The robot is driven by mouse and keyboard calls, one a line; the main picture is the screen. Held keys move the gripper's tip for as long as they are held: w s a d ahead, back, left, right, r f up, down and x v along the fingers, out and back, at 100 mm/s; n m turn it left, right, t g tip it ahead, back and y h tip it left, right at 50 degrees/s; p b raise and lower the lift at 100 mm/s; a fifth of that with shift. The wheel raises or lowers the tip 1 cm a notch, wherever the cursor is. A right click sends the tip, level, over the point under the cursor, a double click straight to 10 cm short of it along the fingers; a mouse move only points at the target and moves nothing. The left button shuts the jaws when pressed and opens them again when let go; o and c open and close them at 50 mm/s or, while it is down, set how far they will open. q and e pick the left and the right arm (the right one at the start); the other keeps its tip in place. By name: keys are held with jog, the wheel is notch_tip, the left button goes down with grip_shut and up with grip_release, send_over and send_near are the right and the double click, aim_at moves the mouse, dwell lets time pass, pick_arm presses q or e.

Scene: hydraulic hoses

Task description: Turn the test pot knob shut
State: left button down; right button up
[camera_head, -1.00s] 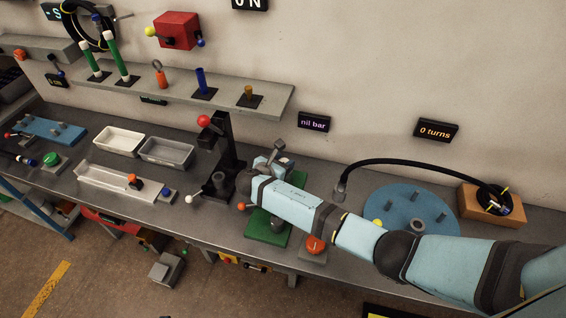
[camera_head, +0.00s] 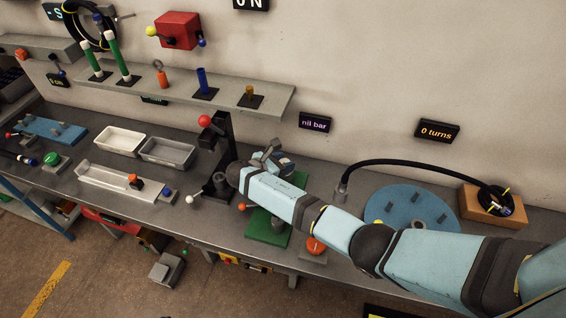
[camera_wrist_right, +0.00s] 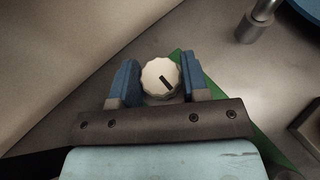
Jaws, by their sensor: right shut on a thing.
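The knob (camera_wrist_right: 160,77) is pale and round with a ribbed edge. It shows in the right wrist view with a dark pointer mark slanting toward its lower right. My right gripper (camera_wrist_right: 159,80) has its blue fingers on either side of the knob and is shut on it. In the head view my right gripper (camera_head: 276,157) is above the back of the green base (camera_head: 266,232), and the knob is hidden or too small to make out there. My left gripper is not in view.
A black stand (camera_head: 226,150) with a red ball is just left of my right gripper. A blue disc (camera_head: 385,205) with pegs and a black hose (camera_head: 420,164) lie to the right. An orange knob (camera_head: 316,245) sits near the front edge. The wall display (camera_head: 315,122) reads "nil bar".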

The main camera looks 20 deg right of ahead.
jog(key=o, duration=0.9)
jog(key=shift+s+a+r, duration=0.15)
jog(key=shift+a, duration=0.35)
jog(key=shift+b+v, duration=1.05)
jog(key=shift+v, duration=5.3)
jog(key=shift+d, duration=0.1)
